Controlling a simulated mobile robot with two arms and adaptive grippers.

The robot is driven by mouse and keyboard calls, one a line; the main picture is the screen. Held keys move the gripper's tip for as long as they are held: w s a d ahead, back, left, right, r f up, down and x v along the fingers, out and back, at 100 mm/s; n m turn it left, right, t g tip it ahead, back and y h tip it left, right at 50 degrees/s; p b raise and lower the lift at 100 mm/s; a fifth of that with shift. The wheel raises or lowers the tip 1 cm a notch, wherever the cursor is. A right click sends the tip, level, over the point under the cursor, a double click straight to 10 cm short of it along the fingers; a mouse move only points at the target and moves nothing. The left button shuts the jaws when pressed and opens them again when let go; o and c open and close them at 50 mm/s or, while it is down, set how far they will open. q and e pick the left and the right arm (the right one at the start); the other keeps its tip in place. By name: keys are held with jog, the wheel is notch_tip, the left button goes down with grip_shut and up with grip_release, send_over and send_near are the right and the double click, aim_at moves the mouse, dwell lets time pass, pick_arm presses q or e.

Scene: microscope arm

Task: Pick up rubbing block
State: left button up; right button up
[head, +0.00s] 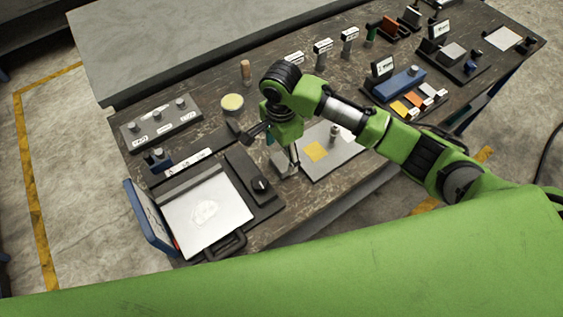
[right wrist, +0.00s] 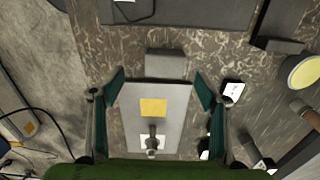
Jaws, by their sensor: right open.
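My right gripper (head: 272,150) is open and empty above the front middle of the workbench. Its two teal-padded fingers (right wrist: 160,96) stand wide apart in the right wrist view. A plain grey block (right wrist: 165,64) lies just past the fingertips there; in the head view it (head: 284,167) is partly hidden by a finger. A light grey plate (head: 345,155) beside it carries a yellow square (head: 316,151) and a small metal knobbed piece (head: 335,132). I cannot tell for certain which piece is the rubbing block. My left gripper is not in view.
A white sheet on a board (head: 205,213) and a dark block with a black knob (head: 258,185) lie left of the gripper. A round yellow-topped tin (head: 232,103) and a wooden peg (head: 246,70) stand behind. Coloured pieces (head: 410,103) sit to the right.

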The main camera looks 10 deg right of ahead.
aim_at(282, 162)
jog(key=shift+w+f, duration=0.15)
jog(key=shift+f, duration=0.5)
jog(key=shift+w+f, duration=0.1)
jog(key=shift+f, duration=0.2)
notch_tip(282, 162, down, 2)
jog(key=shift+w+d+f+p, duration=0.1)
jog(key=shift+w+d+p, duration=0.05)
jog(key=shift+p, duration=0.35)
notch_tip(282, 162, down, 2)
jog(key=shift+w+f, duration=0.15)
jog(key=shift+f, duration=0.35)
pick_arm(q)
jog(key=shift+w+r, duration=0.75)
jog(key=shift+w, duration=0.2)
pick_arm(e)
jog(key=c, duration=1.3)
